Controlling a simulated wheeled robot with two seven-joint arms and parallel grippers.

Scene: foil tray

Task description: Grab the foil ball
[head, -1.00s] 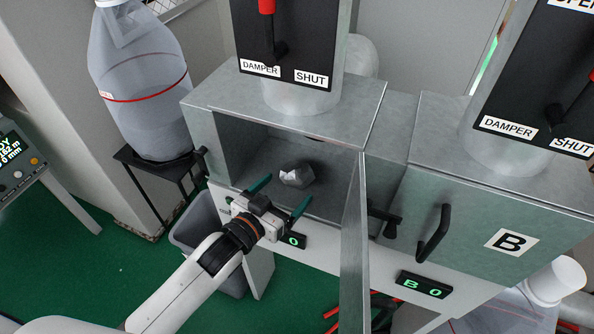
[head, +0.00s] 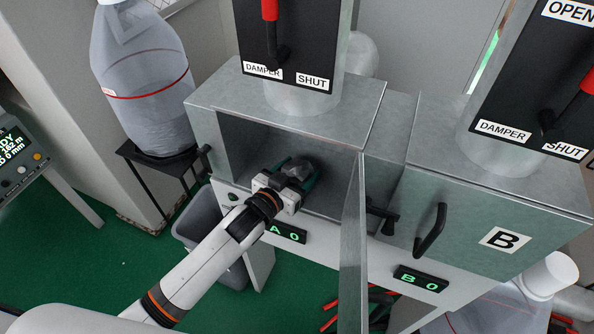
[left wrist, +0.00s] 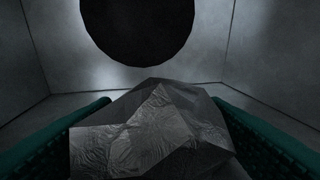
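The foil ball (head: 300,167) is a crumpled grey lump inside the open metal chamber marked A (head: 232,142). In the left wrist view the foil ball (left wrist: 155,135) fills the lower middle, faceted and wrinkled. My left gripper (head: 297,172) reaches in through the chamber's open front. Its green fingers are apart, one on each side of the ball. I cannot tell whether they touch it. The gripper hides the ball's near side in the head view. My right gripper is not in view.
The chamber's door (head: 353,245) stands open on the right. A round dark opening (left wrist: 137,25) is in the chamber beyond the ball. Closed chamber B (head: 470,220) stands to the right. A grey bin (head: 190,230) is below left.

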